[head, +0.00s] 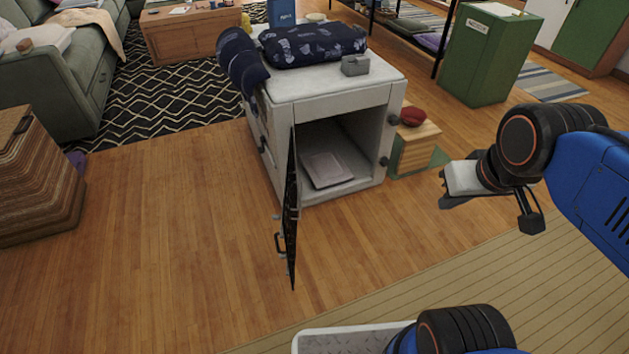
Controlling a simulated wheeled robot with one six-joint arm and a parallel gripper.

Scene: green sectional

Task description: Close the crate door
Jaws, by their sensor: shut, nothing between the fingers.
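The crate (342,107) is a pale box with a flat top, standing on the wood floor at the middle of the head view. Its front is open and a flat light pad (324,169) lies inside. The dark crate door (291,215) hangs from the left front edge, swung outward toward me and seen nearly edge-on. A small handle (279,243) shows near its free end. My gripper (442,190) is to the right of the crate, shut and empty, in the air. It is well apart from the door.
A woven basket (38,180) is at left. Floor left of the door is clear.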

